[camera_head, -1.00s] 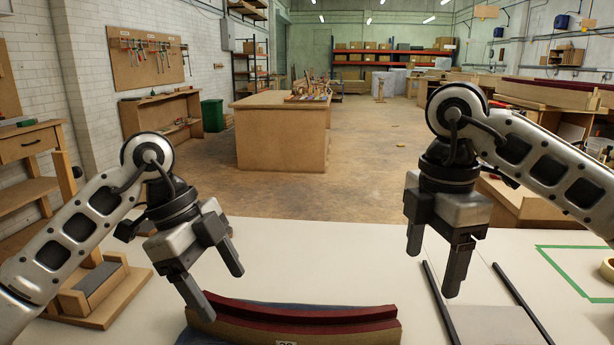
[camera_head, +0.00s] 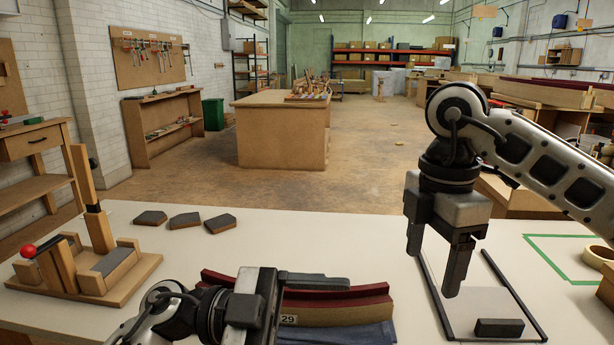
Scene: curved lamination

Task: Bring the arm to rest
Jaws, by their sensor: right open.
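My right gripper (camera_head: 437,262) hangs fingers down above the right part of the bench, open, with nothing between its fingers. My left gripper (camera_head: 305,283) is low at the front, lying sideways and pointing right. One dark finger shows clearly; the other is not clear, so its opening cannot be told. It overlaps a curved dark-red strip (camera_head: 365,297) on a tan curved form (camera_head: 355,314) with a "29" label. Whether it touches them cannot be told. A blue cloth (camera_head: 365,335) lies in front of and under the form.
On the white bench (camera_head: 330,235) are a wooden fixture (camera_head: 125,278) with a red knob at left, three dark-topped blocks (camera_head: 187,221), a dark-railed frame (camera_head: 423,285) with a black block (camera_head: 498,328), and tape (camera_head: 598,257) by a green outline. The bench's back middle is clear.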

